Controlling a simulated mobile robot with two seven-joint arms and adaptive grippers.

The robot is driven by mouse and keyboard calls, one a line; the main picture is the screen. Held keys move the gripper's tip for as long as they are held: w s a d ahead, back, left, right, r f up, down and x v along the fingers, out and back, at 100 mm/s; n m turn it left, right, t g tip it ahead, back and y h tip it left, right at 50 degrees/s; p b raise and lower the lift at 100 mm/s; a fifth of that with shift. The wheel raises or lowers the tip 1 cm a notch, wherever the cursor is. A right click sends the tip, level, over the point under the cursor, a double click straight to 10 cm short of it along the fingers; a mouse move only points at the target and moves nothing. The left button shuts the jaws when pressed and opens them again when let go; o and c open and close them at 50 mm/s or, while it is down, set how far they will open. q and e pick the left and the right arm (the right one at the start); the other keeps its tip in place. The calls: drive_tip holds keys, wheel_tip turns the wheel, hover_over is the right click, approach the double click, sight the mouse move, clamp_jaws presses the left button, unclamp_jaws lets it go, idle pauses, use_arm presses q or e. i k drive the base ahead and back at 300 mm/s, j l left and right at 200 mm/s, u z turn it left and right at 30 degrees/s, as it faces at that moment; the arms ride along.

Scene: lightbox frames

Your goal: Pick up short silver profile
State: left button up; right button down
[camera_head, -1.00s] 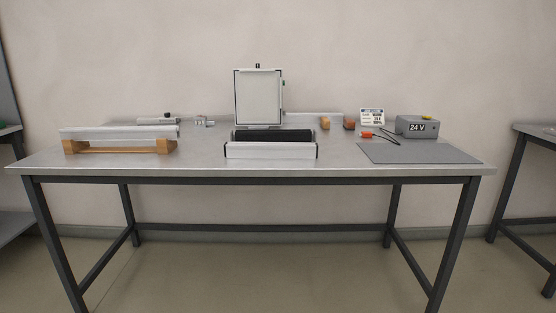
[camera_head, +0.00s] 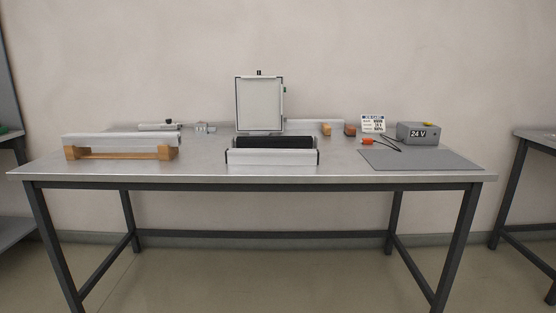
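Silver profiles (camera_head: 120,140) lie lengthwise across a wooden cradle (camera_head: 122,154) on the left part of the table. I cannot tell from here how many profiles are there or which one is short. Another pale profile (camera_head: 312,123) seems to lie along the back of the table, partly hidden behind the upright panel. Neither of my grippers shows in the head view.
The metal table (camera_head: 205,173) carries an upright white panel (camera_head: 259,104), a black-and-white fixture (camera_head: 272,151), a grey mat (camera_head: 420,159), a 24 V box (camera_head: 417,133), a job card (camera_head: 373,123) and wooden blocks (camera_head: 327,130). Bare tabletop lies between cradle and fixture.

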sight(271, 156)
drive_tip(key=i+j, duration=0.15)
drive_tip(key=i, duration=1.8)
drive_tip(key=k+j+z, duration=0.3)
drive_tip(key=k+j, duration=0.15)
